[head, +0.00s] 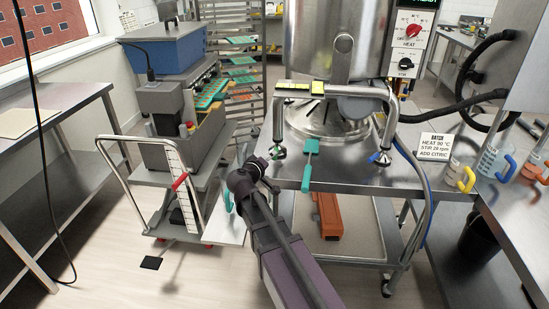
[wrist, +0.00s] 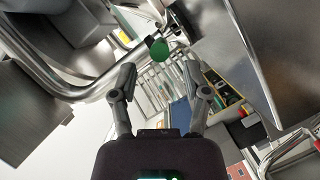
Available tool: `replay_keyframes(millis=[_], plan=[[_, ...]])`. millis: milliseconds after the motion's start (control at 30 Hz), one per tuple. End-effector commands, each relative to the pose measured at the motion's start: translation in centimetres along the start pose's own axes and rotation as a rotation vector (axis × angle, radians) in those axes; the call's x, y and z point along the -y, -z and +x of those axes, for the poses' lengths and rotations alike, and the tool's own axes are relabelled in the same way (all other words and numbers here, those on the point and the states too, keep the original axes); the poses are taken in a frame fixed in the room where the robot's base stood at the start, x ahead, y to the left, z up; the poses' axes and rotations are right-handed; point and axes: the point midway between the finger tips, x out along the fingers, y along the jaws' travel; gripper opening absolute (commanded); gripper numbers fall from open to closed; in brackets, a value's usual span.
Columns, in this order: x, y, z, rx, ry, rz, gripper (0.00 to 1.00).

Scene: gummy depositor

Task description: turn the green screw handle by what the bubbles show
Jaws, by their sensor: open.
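A round green knob, the green screw handle (wrist: 159,49), shows in the wrist view beside metal tubing. It lies just beyond my gripper (wrist: 160,70), between the lines of the two fingers. The fingers are apart with nothing between them; I cannot tell how far off the knob is. A metal bridge (head: 350,91) stands over the kettle's base. It carries two yellow-green bubble vials, a left one (head: 293,86) and a right one (head: 318,88). The bubbles are too small to read.
A teal spatula (head: 309,165) hangs over the steel table's front edge. A blue knob (head: 379,158) is at the bridge's right foot. A batch card (head: 434,147) and jugs (head: 461,175) stand to the right. A trolley (head: 184,180) with a machine stands left. Open floor lies front left.

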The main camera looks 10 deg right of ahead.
Motion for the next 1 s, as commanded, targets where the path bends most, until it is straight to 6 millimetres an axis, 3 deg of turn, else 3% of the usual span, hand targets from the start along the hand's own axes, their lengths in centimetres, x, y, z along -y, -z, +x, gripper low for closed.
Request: replay_keyframes(millis=[100, 300, 800, 1000], plan=[[0.2, 0.0, 2.0, 0.002, -0.001, 0.0, 0.61], [0.1, 0.1, 4.0, 0.0, 0.0, -0.001, 0.61], [0.0, 0.1, 4.7, -0.001, 0.001, -0.001, 0.61], [0.0, 0.1, 4.7, -0.001, 0.001, -0.001, 0.01]])
